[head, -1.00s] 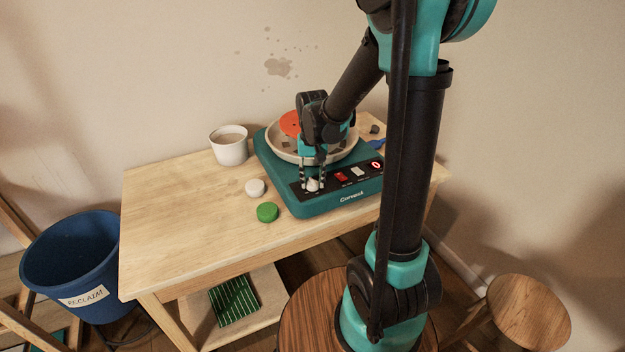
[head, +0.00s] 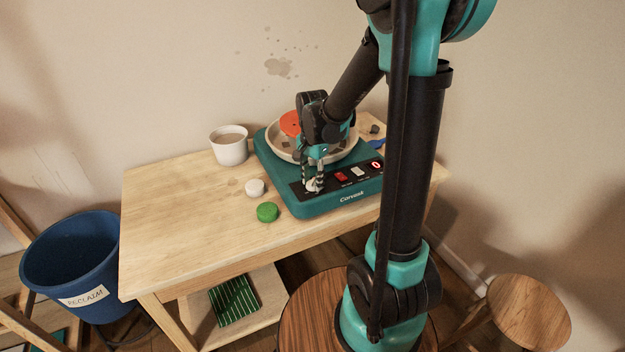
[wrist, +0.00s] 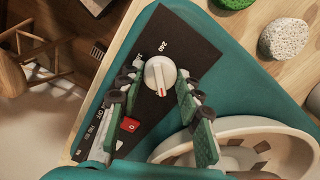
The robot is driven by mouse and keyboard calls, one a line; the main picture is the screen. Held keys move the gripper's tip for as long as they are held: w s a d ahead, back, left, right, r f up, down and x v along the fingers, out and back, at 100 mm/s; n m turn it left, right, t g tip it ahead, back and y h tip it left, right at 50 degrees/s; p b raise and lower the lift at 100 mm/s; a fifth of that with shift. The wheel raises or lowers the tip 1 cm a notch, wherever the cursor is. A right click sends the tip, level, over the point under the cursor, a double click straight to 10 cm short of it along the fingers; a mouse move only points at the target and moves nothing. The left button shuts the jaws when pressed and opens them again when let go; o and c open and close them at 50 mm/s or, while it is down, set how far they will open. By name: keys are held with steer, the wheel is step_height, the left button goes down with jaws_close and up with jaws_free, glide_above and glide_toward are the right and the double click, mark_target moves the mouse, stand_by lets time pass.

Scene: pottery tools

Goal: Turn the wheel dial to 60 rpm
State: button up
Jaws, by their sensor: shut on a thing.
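The green pottery wheel (head: 325,204) sits on the wooden table, with a black panel along its front. The white dial (wrist: 159,74) is at the panel's left end in the head view. Its red mark points down in the wrist view, away from the printed 240. My gripper (head: 314,188) reaches down over the panel, and its two green-padded fingers (wrist: 157,80) are shut on the dial from both sides. In the head view the fingers mostly hide the dial. The red display (head: 376,165) on the panel's right seems to read 0.
A red switch (head: 341,177) and a white button (head: 358,172) share the panel. A pan (head: 283,154) with an orange disc (head: 290,123) is behind my gripper. A white cup (head: 229,149), white lump (head: 255,188) and green lump (head: 267,212) stand left. The table's left half is clear.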

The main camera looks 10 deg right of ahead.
mark_target(313, 180)
steer(key=shift+m, duration=1)
steer(key=o, duration=1.2)
steer(key=shift+c, duration=0.2)
step_height(313, 180, up, 12)
